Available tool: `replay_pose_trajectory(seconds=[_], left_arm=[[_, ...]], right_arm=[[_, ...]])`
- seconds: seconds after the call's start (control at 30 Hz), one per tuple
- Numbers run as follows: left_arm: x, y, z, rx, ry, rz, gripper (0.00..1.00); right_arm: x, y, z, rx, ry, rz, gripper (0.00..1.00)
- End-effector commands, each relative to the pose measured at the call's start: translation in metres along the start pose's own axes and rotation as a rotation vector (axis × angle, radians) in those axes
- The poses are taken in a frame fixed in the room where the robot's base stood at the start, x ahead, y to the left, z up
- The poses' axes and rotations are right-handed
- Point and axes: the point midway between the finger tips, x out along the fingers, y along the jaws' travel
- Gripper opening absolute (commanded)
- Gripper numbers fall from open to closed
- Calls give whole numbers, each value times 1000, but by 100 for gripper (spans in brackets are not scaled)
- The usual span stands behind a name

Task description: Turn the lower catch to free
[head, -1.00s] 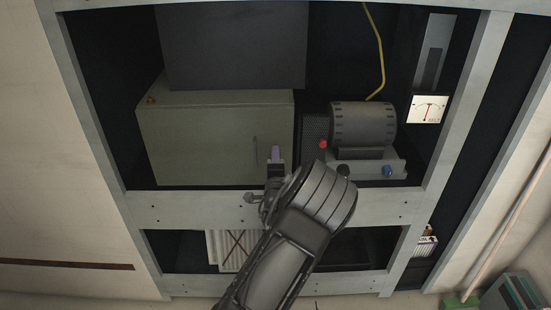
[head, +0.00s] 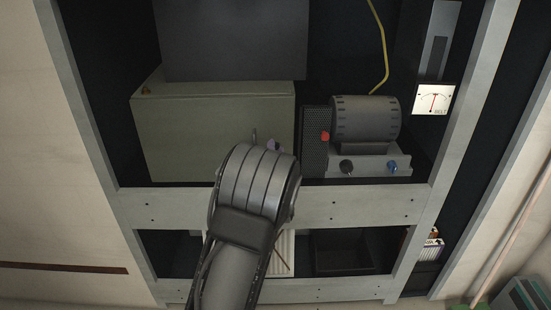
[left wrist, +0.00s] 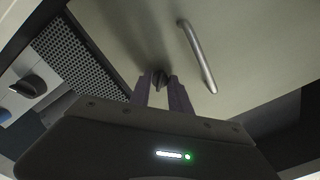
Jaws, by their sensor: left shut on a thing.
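The lower catch (left wrist: 160,77) is a small dark knob on the pale green-grey cabinet door (left wrist: 135,28), seen in the left wrist view. My left gripper (left wrist: 161,91) has its two purple-grey fingers on either side of the catch and is shut on it. In the head view my own wrist hides the catch and most of the gripper; only a bit of a purple finger (head: 273,145) shows in front of the cabinet (head: 205,125). How far the catch is turned cannot be told. My right gripper is not in view.
The door's bar handle (left wrist: 197,56) stands close beside the fingers. Right of the cabinet is a unit with a ribbed grey drum (head: 365,120), a red button, and black and blue knobs. A rack crossbar (head: 350,207) runs just below the cabinet.

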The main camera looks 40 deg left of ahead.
Motion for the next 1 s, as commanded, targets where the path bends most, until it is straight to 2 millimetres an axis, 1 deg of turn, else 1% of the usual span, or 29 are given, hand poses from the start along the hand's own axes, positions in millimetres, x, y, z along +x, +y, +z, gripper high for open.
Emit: replay_pose_trajectory(seconds=[0.03, 0.6, 0.8, 1.0], left_arm=[[0, 3, 4, -46, 0, -1, 0], [0, 4, 4, -567, 0, 1, 0], [0, 2, 3, -693, -1, 0, 0], [0, 2, 1, -760, -2, 2, 0]], right_arm=[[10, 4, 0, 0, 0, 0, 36], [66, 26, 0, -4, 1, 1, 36], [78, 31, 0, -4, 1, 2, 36], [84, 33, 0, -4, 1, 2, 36]])
